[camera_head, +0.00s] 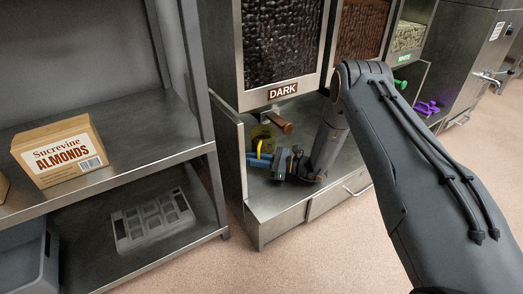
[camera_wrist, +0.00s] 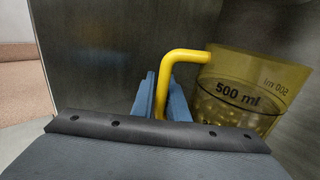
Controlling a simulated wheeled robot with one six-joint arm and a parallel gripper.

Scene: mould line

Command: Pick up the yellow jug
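The yellow jug (camera_head: 266,132) is see-through and stands in the bay under the dispenser marked DARK. In the wrist view the jug (camera_wrist: 255,85) is at the right, marked 500 ml, with its solid yellow handle pointing left. My gripper (camera_head: 262,160) is at the jug's handle. In the wrist view the blue fingers of my gripper (camera_wrist: 161,97) lie on either side of the upright part of the handle. Whether they press on it is unclear. The jug's base is hidden.
The DARK dispenser (camera_head: 283,45) with its brown tap handle (camera_head: 280,122) is above the jug. A steel side wall (camera_head: 231,150) stands close on the left. A shelf at left holds an almonds box (camera_head: 60,150) and a grey mould (camera_head: 152,220). The floor in front is clear.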

